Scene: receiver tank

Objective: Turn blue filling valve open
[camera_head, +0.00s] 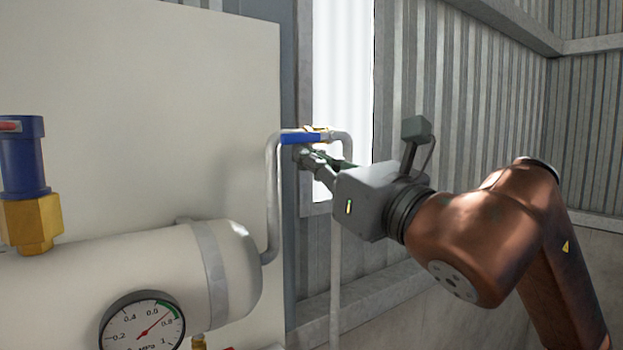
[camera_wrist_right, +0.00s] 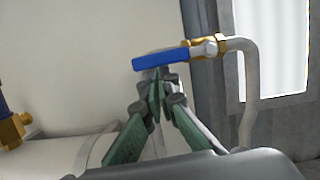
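The blue filling valve handle (camera_head: 299,139) sits on the pipe that loops up from the white tank. It lies along the pipe's top run, its free end pointing left, and it also shows in the right wrist view (camera_wrist_right: 161,60), joined to a brass valve body (camera_wrist_right: 205,47). My right gripper (camera_head: 304,157) is just below the handle. In the wrist view its green-padded fingers (camera_wrist_right: 157,78) meet at the tips, under the handle's middle, with nothing seen between them. I cannot tell whether the tips touch the handle. My left gripper is not in view.
The white tank (camera_head: 150,270) fills the lower left, with a pressure gauge (camera_head: 143,324) in front. A blue and brass fitting (camera_head: 25,180) stands on it. A pale panel (camera_head: 150,100) is behind. A grey pipe (camera_head: 336,270) runs down beside a bright window (camera_head: 343,60).

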